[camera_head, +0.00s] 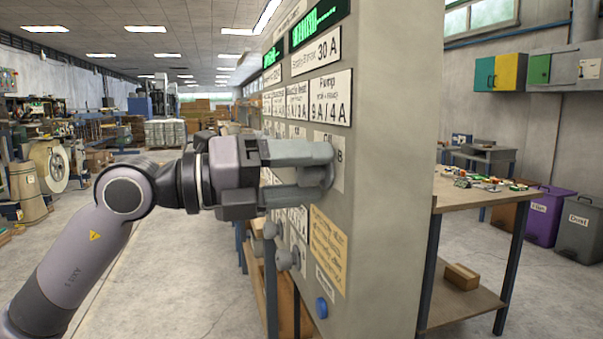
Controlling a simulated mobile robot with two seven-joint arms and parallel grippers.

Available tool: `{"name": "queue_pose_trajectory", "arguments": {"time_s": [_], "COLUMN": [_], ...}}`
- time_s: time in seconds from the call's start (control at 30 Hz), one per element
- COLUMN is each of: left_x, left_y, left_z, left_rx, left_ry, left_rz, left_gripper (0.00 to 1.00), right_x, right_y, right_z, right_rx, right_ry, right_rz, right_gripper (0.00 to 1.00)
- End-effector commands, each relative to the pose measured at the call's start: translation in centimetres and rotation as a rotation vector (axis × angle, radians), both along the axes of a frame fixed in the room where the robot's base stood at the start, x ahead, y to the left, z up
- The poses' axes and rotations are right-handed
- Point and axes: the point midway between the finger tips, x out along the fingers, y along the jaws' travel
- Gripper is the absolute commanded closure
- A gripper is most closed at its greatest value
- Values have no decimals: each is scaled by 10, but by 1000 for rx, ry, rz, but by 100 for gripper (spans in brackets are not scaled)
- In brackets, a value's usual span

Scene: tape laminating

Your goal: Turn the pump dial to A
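The control panel (375,200) stands upright in the middle of the view. Its pump label (330,97) reads "Pump" with "9A/4A" below. My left gripper (326,172) reaches in from the left, with its two grey fingers, one above the other, at the dial plate (340,152) below that label. A letter B shows at the plate's right edge. The fingertips cover most of the pump dial, so its pointer and setting are hidden. A gap shows between the fingers, but whether they press on the dial I cannot tell. My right gripper is not in view.
Lower on the panel are other grey knobs (285,260), a tan notice (328,248) and a blue button (321,307). Green displays (319,22) are at the top. A workbench (480,196) with small parts stands behind at right.

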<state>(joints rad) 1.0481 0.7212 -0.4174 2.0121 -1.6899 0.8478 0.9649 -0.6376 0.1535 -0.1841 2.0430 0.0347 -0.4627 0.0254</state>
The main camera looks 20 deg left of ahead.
Motion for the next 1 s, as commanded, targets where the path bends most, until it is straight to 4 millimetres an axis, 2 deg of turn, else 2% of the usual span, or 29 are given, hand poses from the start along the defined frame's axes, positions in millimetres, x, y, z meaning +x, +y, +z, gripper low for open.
{"name": "queue_pose_trajectory", "arguments": {"time_s": [0.17,0.6,1.0], "left_x": [-2,-34,-39], "left_y": [6,54,59], "left_z": [0,-2,-1], "left_rx": [-1,1,0], "left_ry": [-2,1,0], "left_rz": [3,2,-1], "left_gripper": [34,34,34], "right_x": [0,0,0], "right_y": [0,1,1], "right_z": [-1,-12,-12], "right_rx": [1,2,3], "right_ry": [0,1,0], "right_rz": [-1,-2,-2], "right_gripper": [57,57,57]}}
